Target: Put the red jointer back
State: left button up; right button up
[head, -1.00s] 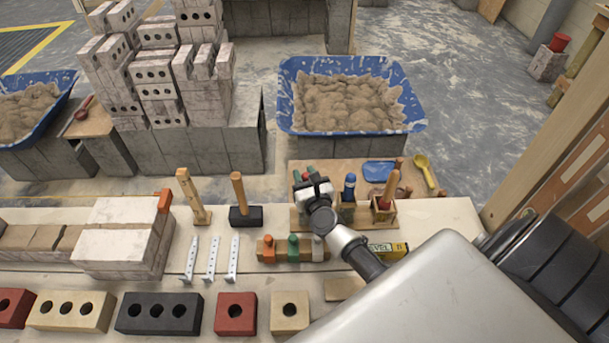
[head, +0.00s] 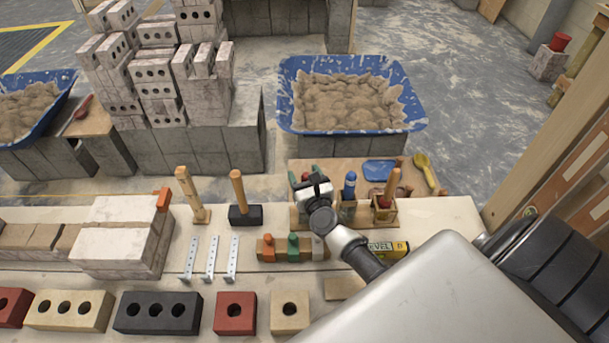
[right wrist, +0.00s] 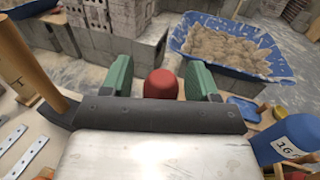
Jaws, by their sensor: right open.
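The red jointer shows as a rounded red handle end (right wrist: 162,84) between the two green fingertips of my right gripper (right wrist: 161,82) in the right wrist view. The fingers are apart, with a gap visible on each side of the red end. In the head view my right gripper (head: 306,178) is over the left end of the wooden tool rack (head: 298,218) at the back of the bench. The jointer's lower part is hidden behind the gripper and wrist, so I cannot tell how it sits in the rack. My left gripper is not in view.
A blue-handled tool (head: 349,185) and a wooden-handled brush (head: 391,186) stand just right of the gripper. A mallet (head: 245,213) stands to its left. A block with orange, green and white handles (head: 280,256) lies in front. A mortar tub (head: 350,125) is behind.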

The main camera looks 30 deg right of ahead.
jog(key=b+v, duration=0.1)
jog(key=v, duration=1)
jog(key=shift+f, duration=0.1)
